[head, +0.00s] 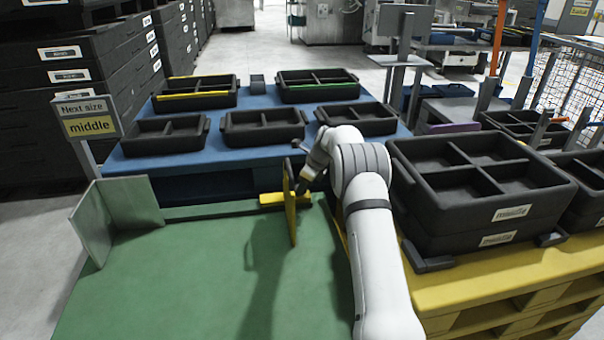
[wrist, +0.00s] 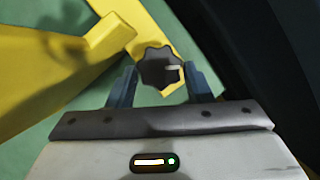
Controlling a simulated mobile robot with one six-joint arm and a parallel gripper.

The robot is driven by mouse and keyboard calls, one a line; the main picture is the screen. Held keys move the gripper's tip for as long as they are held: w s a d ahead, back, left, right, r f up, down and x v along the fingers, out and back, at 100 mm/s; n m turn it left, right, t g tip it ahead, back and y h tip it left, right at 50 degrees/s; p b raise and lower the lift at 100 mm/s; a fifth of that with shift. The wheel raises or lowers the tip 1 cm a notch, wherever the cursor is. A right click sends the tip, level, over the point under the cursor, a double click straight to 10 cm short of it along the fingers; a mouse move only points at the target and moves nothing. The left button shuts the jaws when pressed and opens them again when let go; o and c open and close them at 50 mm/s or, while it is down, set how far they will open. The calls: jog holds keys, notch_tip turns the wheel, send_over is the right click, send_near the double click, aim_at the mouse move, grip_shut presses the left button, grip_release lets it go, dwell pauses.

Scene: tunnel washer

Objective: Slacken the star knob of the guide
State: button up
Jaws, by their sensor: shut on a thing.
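The yellow guide (head: 290,212) stands upright on the green table (head: 200,285), near its right side. In the wrist view the yellow guide (wrist: 60,75) fills the left. The dark star knob (wrist: 158,62), with a pale mark on its right side, sits at the guide's yellow bar. My gripper (wrist: 160,76) has one finger on each side of the knob and is shut on it. In the head view my gripper (head: 303,190) is at the right of the guide's upright plate, and I cannot make out the knob there.
A blue table (head: 190,155) with several black trays lies behind the green one. A sign (head: 86,118) reads "Next size middle". Stacked black trays (head: 490,195) stand on a yellow pallet (head: 465,290) close to the right of my arm. The green table's front is clear.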

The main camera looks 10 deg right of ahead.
jog(key=n+p, duration=0.1)
jog(key=p, duration=0.1)
jog(key=n+g+p, duration=0.1)
jog(key=n+p, duration=0.1)
jog(key=shift+w+d+r+n+y, duration=0.15)
jog(key=shift+w+n+y, duration=0.05)
jog(key=shift+n+y, duration=0.1)
jog(key=shift+w+n+g+p, duration=0.15)
jog(key=shift+n+g+p, duration=0.65)
jog(key=shift+n, duration=0.6)
jog(key=shift+f, duration=0.2)
jog(key=o, duration=1)
jog(key=shift+r, duration=0.1)
jog(key=p+v, duration=0.2)
jog(key=v, duration=0.5)
jog(key=shift+d+r, duration=0.25)
